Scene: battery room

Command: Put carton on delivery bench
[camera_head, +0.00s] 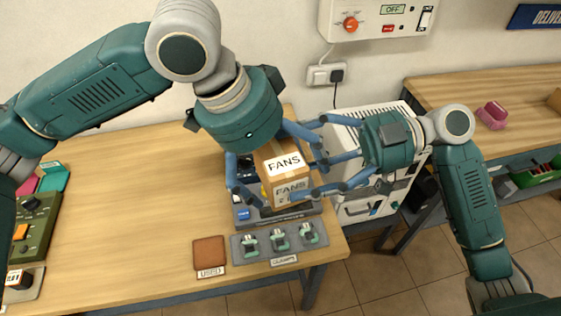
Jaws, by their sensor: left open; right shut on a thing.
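The brown carton (284,167) has white FANS labels and is held above the right end of the near wooden bench. My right gripper (305,160) reaches in from the right with its blue fingers shut on the carton. My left gripper (272,172) is open, with its fingers spread around the carton from above and left; I cannot tell whether they touch it. The delivery bench (450,88) is the wooden bench at the upper right, under a partly cut-off blue sign (536,17). The carton hides part of a device beneath it.
The near bench (140,200) is clear in the middle. A USED pad (209,253) and a clamp tray (279,242) lie at its front right. A white cabinet (362,207) stands between the benches. A pink holder (492,115) sits on the delivery bench.

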